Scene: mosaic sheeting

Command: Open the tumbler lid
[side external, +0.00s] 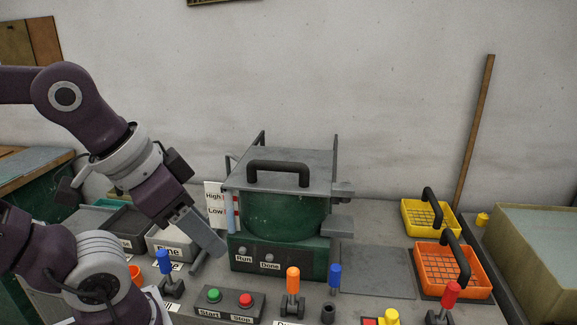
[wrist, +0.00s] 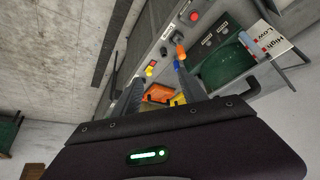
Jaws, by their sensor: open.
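The tumbler is a green drum (side external: 285,214) on a green base with Run and Done labels, in the middle of the side external view. Its flat grey lid (side external: 285,158) lies level across the top, with a black bar handle (side external: 279,167) standing on it. My gripper (side external: 218,250) points down and right, in front and to the left of the drum, lower than the lid and apart from the handle. In the wrist view my gripper (wrist: 160,76) has its two fingers spread with nothing held between them. Green tumbler parts (wrist: 222,70) show right of the fingers.
A Start/Stop button box (side external: 229,303) and levers with blue, orange and red knobs stand in front. Yellow (side external: 412,228) and orange (side external: 425,282) baskets are at the right. A High/Low sign (side external: 214,203) stands left of the drum. Space above the lid is clear.

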